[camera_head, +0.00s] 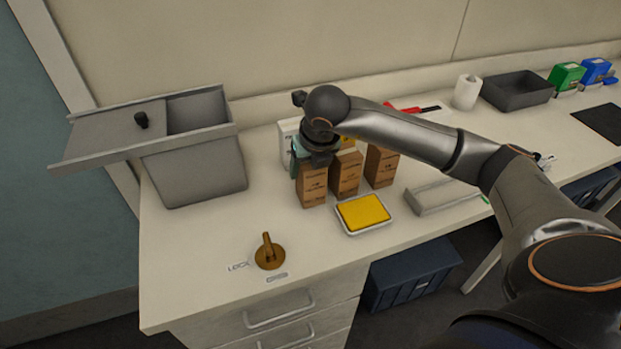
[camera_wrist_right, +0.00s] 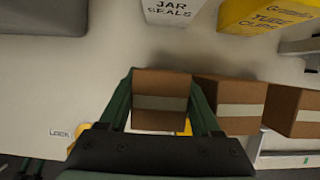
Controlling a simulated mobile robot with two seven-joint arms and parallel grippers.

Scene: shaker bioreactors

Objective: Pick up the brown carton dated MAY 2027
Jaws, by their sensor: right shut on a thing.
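Three brown cartons stand in a row on the bench. My right gripper (camera_head: 306,170) comes down from above on the left carton (camera_head: 312,190), with the middle carton (camera_head: 346,176) and the right carton (camera_head: 381,167) beside it. In the right wrist view the gripper (camera_wrist_right: 160,108) has its green fingers against both sides of the left carton (camera_wrist_right: 161,90); the middle carton (camera_wrist_right: 230,98) is close to the right finger. The print on the cartons is too small to read, so I cannot tell which date each bears. My left gripper is not in view.
A yellow pad in a white tray (camera_head: 343,229) lies in front of the cartons. A grey bin (camera_head: 200,170) with a sliding lid stands left. A brass lock knob (camera_head: 269,254) sits near the front edge. A white jar seals box (camera_wrist_right: 172,12) and a yellow box (camera_wrist_right: 262,15) stand behind.

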